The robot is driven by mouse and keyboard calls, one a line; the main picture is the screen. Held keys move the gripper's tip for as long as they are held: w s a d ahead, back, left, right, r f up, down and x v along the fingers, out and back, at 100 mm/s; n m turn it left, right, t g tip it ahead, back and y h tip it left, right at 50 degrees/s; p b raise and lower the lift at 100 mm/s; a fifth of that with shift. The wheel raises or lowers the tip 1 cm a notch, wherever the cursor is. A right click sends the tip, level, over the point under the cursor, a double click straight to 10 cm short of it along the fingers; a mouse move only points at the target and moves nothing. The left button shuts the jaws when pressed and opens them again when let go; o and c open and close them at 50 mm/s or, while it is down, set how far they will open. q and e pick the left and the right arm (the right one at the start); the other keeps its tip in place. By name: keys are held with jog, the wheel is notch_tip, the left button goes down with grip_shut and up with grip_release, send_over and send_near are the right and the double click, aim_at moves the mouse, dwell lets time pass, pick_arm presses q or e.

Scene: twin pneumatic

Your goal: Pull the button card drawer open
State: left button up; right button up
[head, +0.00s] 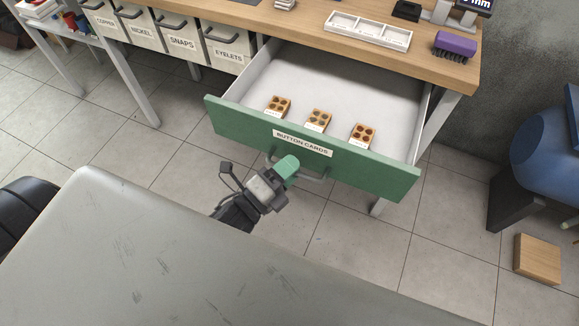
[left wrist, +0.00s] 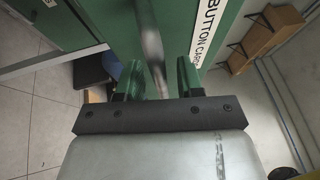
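The green-fronted button card drawer (head: 236,118), with a white "BUTTON CARDS" label (head: 302,143), stands pulled well out from the wooden bench. Its white inside shows three button cards near the front: left (head: 278,105), middle (head: 318,119), right (head: 363,135). My left gripper (head: 284,170), with green fingertips, is at the drawer's grey handle (head: 313,173). In the left wrist view the handle bar (left wrist: 153,48) runs between the two fingers (left wrist: 160,80). A gap shows beside the bar, so the fingers look open around it. My right gripper is not in view.
The wooden bench top (head: 290,22) holds a white divided tray (head: 367,29) and a purple brush (head: 455,46). Labelled bins, such as "EYELETS" (head: 229,52), hang at the left. A wooden block (head: 538,258) lies on the floor at right.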

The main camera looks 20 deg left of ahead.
pick_arm(q)
jog(key=v, duration=1)
jog(key=shift+s+b, duration=0.4)
jog(key=shift+b, duration=0.05)
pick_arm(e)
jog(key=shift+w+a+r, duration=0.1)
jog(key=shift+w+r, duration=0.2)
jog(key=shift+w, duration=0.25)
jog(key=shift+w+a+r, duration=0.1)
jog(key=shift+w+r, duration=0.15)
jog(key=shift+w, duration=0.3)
pick_arm(q)
jog(key=shift+a, duration=0.15)
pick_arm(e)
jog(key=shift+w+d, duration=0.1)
